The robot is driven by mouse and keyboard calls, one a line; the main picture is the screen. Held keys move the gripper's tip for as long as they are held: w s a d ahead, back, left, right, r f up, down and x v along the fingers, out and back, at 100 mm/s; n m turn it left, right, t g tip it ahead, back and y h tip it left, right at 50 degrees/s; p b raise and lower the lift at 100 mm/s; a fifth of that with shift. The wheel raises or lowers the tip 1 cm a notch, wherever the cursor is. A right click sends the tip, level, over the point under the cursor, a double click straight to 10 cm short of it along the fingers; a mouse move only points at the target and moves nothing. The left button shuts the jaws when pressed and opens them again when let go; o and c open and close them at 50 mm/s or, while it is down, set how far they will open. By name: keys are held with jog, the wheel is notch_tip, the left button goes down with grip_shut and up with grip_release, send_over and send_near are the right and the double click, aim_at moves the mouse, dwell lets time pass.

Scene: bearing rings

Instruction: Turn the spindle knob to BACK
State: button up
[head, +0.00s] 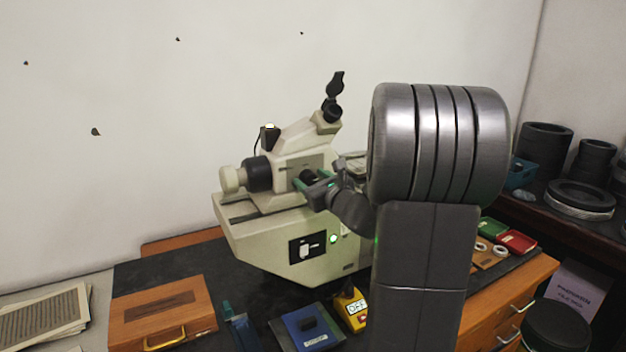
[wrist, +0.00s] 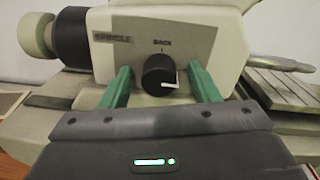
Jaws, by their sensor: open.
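The spindle knob (wrist: 160,75) is a black round knob on the cream machine's front, under a label plate reading SPINDLE. A BACK mark sits above it. My gripper (wrist: 164,88) is open, with one green finger on each side of the knob and a gap on both sides. In the head view my gripper (head: 313,184) is in front of the machine (head: 290,235), and the knob (head: 307,176) is partly hidden by it.
A yellow device reading OFF (head: 352,309), a blue box (head: 305,328) and a wooden case (head: 163,313) lie on the dark bench below the machine. A lever or rod (wrist: 285,62) sticks out right of the knob. My arm hides the machine's right side.

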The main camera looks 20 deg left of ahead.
jog(key=c, duration=1)
jog(key=shift+o, duration=0.2)
